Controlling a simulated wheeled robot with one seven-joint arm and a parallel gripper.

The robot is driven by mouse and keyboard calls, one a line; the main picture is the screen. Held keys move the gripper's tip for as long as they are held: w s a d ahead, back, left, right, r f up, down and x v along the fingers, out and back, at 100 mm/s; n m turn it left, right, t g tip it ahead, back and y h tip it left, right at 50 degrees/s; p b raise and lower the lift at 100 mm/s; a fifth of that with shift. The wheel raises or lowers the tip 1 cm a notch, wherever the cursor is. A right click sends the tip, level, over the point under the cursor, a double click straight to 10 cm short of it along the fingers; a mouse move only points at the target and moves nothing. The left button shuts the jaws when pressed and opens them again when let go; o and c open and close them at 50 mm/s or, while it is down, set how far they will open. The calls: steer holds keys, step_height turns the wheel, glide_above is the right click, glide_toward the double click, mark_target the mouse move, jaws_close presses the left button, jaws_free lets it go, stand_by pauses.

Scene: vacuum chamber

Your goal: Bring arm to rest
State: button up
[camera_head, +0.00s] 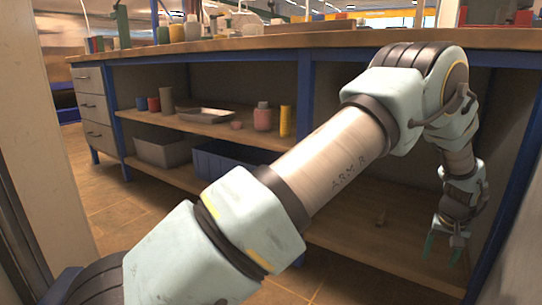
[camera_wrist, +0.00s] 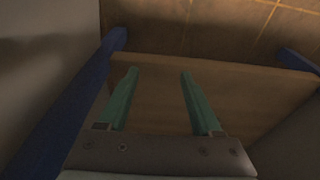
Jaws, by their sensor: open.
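My arm reaches from the lower left across the head view to the right, bends at an elbow near the bench top, and hangs down on the right. My gripper (camera_head: 442,250) points downward in front of the right part of the bench. Its green fingers are apart with nothing between them. In the wrist view my gripper (camera_wrist: 157,74) is open and empty above a brown wooden shelf board (camera_wrist: 155,100). The fingertips appear apart from the board, though the exact gap is hard to tell.
The workbench (camera_head: 230,45) carries several bottles and jars on top. Its shelf (camera_head: 190,122) holds a tray (camera_head: 205,115) and several containers. Bins stand on the lower shelf. Blue posts (camera_head: 305,90) and a blue bar in the wrist view (camera_wrist: 75,110) are close to my arm. Tiled floor is clear at left.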

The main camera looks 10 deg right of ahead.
steer(key=w+a+r+n+p, duration=0.15)
steer(key=w+a+r, duration=0.35)
steer(key=a, duration=0.6)
steer(key=w+a+r+n+p, duration=0.1)
steer(key=w+a+r+p, duration=0.25)
steer(key=a+r, duration=0.5)
steer(key=w+a+r+n+p, duration=0.15)
steer(key=w+a+r, duration=0.25)
steer(key=a, duration=0.8)
steer(key=s+a+r+n+p, duration=0.1)
steer(key=s+a+r+p, duration=0.2)
steer(key=a, duration=0.6)
steer(key=s+a+r+n+y+p, duration=0.1)
steer(key=s+a+r, duration=0.2)
steer(key=s+a, duration=0.35)
steer(key=s+a+r+n+p, duration=0.1)
steer(key=s+a+r+p, duration=0.15)
steer(key=a, duration=0.75)
step_height(320, 180, up, 38)
steer(key=p, duration=3.6)
steer(key=shift+w+f, duration=0.15)
steer(key=shift+w, duration=0.05)
steer(key=shift+c, duration=0.3)
